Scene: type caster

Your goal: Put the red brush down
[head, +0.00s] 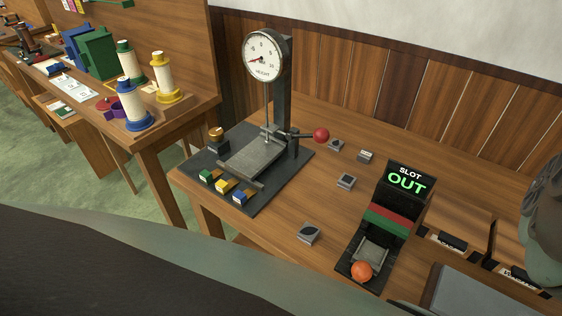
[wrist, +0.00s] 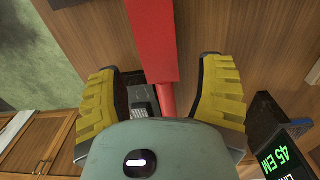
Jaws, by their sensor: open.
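The red brush (wrist: 150,40) shows in the wrist view as a wide flat red part at the top with a thinner red rod below it. My gripper (wrist: 162,92) is open, its two yellow ribbed fingers standing apart on either side of the brush's thin part. A gap shows between each finger and the rod. The lower end of the brush is hidden behind my gripper's grey body. I cannot tell whether the brush rests on the wood surface. In the head view I see neither the brush nor my gripper's fingers.
A dial press (head: 265,55) with a red-knobbed lever stands on the wooden bench (head: 290,265). Right of it are small grey type blocks (head: 346,181) and a slot device (head: 407,181) reading "SLOT OUT". Spools (head: 165,80) stand on a bench at left. A green-lit display (wrist: 283,160) sits close at right.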

